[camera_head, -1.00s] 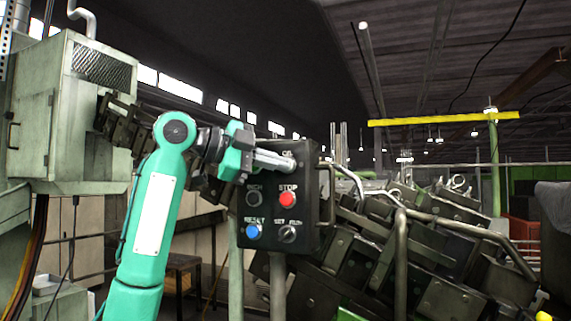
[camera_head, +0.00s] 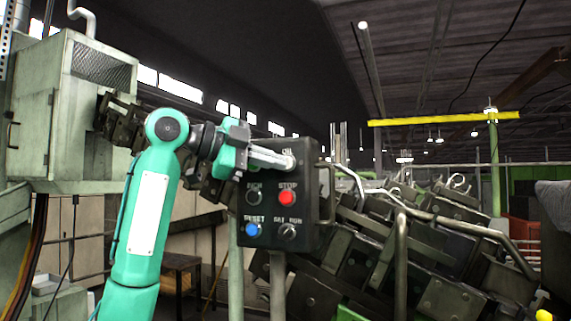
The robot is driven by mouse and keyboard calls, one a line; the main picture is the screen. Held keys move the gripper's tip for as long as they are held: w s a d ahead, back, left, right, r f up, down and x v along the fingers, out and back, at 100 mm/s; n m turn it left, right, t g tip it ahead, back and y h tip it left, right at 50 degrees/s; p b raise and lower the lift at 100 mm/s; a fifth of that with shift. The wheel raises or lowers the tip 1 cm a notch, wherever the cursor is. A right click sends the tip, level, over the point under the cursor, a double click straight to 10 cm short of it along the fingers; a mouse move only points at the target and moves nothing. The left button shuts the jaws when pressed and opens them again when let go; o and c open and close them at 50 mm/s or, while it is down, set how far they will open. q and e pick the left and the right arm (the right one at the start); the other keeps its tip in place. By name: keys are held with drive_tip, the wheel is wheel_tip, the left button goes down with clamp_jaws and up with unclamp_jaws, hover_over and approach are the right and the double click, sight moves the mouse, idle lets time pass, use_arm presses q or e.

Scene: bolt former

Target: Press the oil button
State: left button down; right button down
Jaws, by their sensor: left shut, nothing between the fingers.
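A dark control box (camera_head: 269,215) stands on a post near the middle of the head view. It carries a red STOP button (camera_head: 287,198), a blue RESET button (camera_head: 252,229), a dark INCH button (camera_head: 254,197) and a selector knob (camera_head: 288,232). The OIL label (camera_head: 287,149) shows at the top right of the panel. My left gripper (camera_head: 290,162) is shut and empty, with its fingertips over the spot just below that label. The oil button itself is hidden behind the fingertips. I cannot tell whether they touch it. My right gripper is not in view.
A pale green cabinet (camera_head: 75,115) stands at the left. Dark machinery (camera_head: 430,260) with a bent metal rail (camera_head: 402,250) fills the right side, close beside the control box. A yellow beam (camera_head: 445,119) hangs overhead.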

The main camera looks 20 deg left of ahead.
use_arm(q)
drive_tip(key=s+b, duration=0.1)
drive_tip(key=s, duration=0.4)
drive_tip(key=shift+d, duration=0.15)
idle(0.8)
